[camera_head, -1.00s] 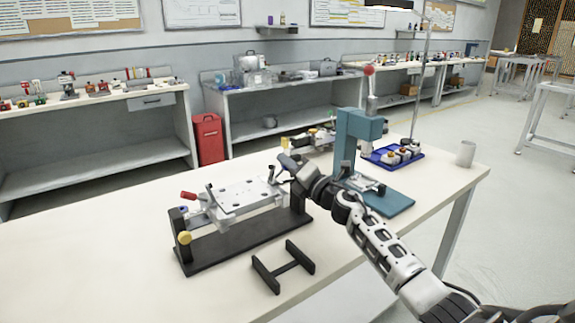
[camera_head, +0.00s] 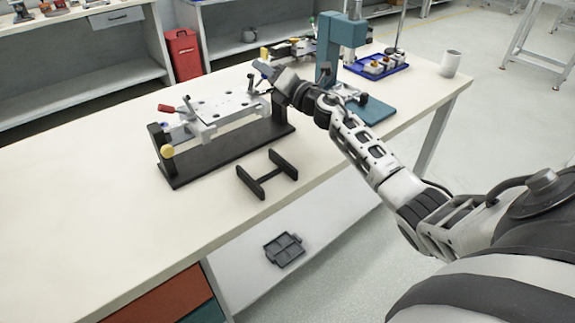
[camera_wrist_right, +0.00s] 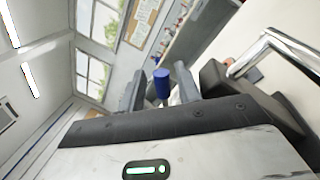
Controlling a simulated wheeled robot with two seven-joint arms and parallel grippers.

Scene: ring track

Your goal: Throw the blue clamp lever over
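The blue clamp lever (camera_wrist_right: 162,84) shows in the right wrist view as a blue cylindrical grip between the two fingers of my right gripper (camera_wrist_right: 158,92). A gap shows between it and the left finger; whether it touches the right finger I cannot tell. A red-handled lever (camera_head: 166,108) and a yellow knob (camera_head: 167,151) are at the fixture's left end. My left gripper is out of view.
A teal press (camera_head: 329,50) stands right behind my right forearm. A blue tray (camera_head: 377,66) with parts and a light cup (camera_head: 450,63) stand at the table's far right. A black H-shaped stand (camera_head: 267,174) lies in front of the fixture. The table's left side is clear.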

